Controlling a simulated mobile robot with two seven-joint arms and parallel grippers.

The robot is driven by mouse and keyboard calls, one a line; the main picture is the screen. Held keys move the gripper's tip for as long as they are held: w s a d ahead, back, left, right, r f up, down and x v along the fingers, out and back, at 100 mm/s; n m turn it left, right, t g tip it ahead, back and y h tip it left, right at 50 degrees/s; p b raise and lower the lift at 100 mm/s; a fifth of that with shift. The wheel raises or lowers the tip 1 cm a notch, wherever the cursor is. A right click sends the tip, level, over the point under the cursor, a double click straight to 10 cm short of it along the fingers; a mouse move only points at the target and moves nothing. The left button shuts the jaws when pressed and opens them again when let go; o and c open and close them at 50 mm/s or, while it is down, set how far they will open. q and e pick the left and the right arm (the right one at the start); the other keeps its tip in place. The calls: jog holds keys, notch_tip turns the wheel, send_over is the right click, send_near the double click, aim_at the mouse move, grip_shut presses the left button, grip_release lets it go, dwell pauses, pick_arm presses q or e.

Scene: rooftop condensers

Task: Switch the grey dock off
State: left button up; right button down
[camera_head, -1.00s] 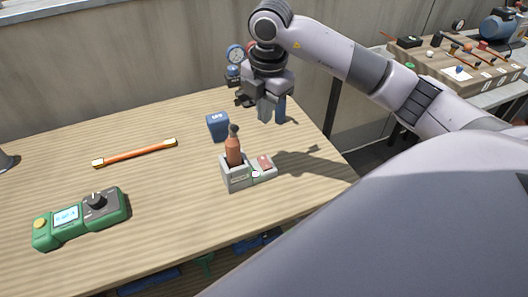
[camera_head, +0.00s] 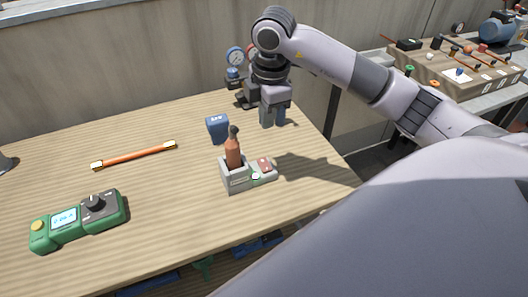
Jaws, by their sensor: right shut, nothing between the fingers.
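The grey dock (camera_head: 238,184) stands on the wooden table, right of the middle. An orange-brown bottle-shaped tool (camera_head: 233,152) with a dark tip stands upright in it. The dock's low right part carries a reddish rocker switch (camera_head: 264,165) and a small pale green round spot beside it. Which way the rocker is tilted is too small to tell. My right gripper (camera_head: 272,122) points down above the table, behind and to the right of the dock, apart from it. It is shut and empty.
A blue box (camera_head: 217,129) stands behind the dock. A gauge set (camera_head: 236,62) is at the back beside my right gripper. An orange bar (camera_head: 135,155) and a green meter with a dial (camera_head: 80,218) lie to the left. The table's right edge is near the dock.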

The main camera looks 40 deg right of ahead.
aim_at(266, 165)
jog(key=f, duration=0.4)
jog(key=w+f, duration=0.1)
jog(key=f, duration=0.7)
jog(key=shift+w+d+f+p, duration=0.15)
jog(key=shift+w+f+p, duration=0.05)
jog(key=shift+f+p, duration=0.15)
jog(key=shift+f, duration=0.1)
jog(key=shift+w+f+b, duration=0.1)
jog(key=shift+f+b, duration=0.2)
jog(key=shift+b, duration=0.1)
jog(key=shift+r, duration=0.2)
jog(key=shift+s+p, duration=0.75)
jog(key=shift+s, duration=0.1)
